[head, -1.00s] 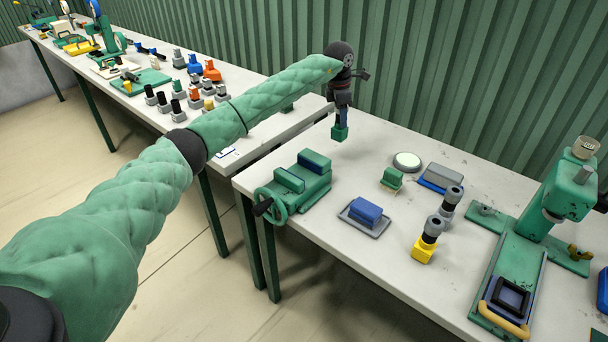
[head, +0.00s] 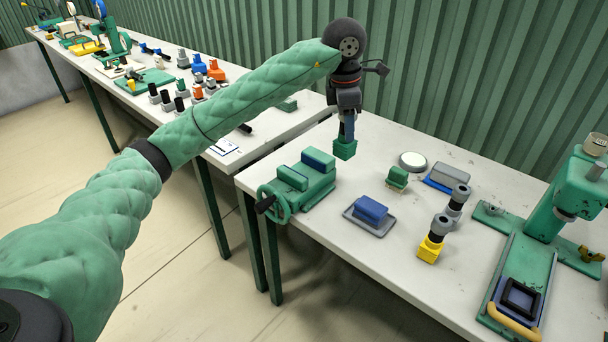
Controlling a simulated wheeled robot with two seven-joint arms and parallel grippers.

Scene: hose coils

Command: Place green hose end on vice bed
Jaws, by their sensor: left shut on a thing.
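My left gripper (head: 347,134) points down over the near table, shut on a green block-like hose end (head: 345,149). The hose end is held above the table, just right of and behind the vice. The green vice (head: 309,182) stands at the table's left edge, with a round handwheel at its front left. Its two jaws stand apart, with a gap between them over the bed (head: 304,176). My gripper's fingers partly cover the top of the hose end. My right gripper does not show.
A blue block on a grey tray (head: 370,213) lies right of the vice. Behind it are a small green block (head: 397,178), a white disc (head: 412,161) and a blue-grey block (head: 447,177). Grey fittings, one with a yellow base (head: 431,248), and a green press (head: 560,195) stand further right.

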